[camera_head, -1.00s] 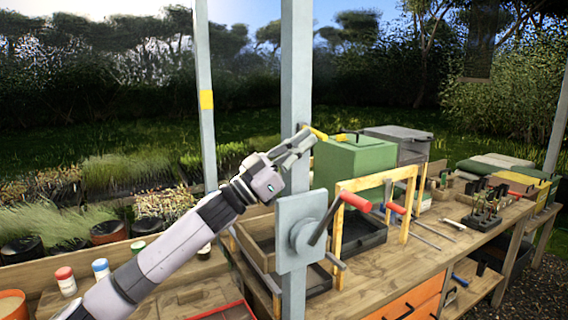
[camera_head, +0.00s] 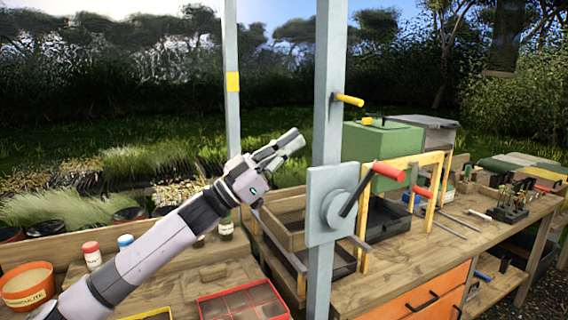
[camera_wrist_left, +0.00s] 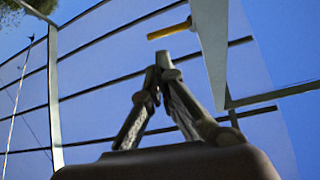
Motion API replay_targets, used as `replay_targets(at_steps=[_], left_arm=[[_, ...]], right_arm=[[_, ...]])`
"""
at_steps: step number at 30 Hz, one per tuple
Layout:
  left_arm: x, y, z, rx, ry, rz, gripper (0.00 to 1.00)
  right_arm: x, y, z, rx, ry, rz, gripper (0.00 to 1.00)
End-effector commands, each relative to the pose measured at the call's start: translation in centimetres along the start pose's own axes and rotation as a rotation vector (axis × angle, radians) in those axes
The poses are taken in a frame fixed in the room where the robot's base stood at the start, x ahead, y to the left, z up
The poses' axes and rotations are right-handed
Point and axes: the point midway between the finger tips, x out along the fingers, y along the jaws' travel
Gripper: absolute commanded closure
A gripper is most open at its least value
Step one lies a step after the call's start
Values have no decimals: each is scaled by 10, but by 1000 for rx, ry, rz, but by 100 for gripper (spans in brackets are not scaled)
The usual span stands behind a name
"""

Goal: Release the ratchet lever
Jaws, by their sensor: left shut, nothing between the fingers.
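A short lever with a yellow handle (camera_head: 348,100) sticks out to the right from the grey post (camera_head: 328,60), above the winch plate. It also shows in the left wrist view (camera_wrist_left: 169,31), above the fingertips. My left gripper (camera_head: 297,138) is shut and empty, to the left of the post and below the lever's height, apart from both. In the left wrist view its fingertips (camera_wrist_left: 163,62) meet in the middle. A crank with a red handle (camera_head: 388,171) is mounted on the grey winch plate (camera_head: 318,180). My right gripper is out of view.
The workbench (camera_head: 400,270) carries a yellow wooden frame (camera_head: 405,163), a green box (camera_head: 382,144), dark trays and hand tools. A red divided tray (camera_head: 243,308), lidded jars (camera_head: 92,256) and an orange pot (camera_head: 28,288) are at left. Dark roof bars show overhead in the wrist view.

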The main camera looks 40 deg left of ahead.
Motion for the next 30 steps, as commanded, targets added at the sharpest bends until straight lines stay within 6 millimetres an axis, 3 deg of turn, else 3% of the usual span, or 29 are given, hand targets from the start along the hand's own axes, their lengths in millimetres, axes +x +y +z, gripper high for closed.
replay_targets(at_steps=[9,27,30], left_arm=[[-18,1,0,-1,0,1,100],[-18,1,0,0,0,0,100],[-22,0,12,-5,-21,-24,100]], right_arm=[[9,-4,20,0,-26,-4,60],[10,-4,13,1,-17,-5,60],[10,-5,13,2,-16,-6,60]])
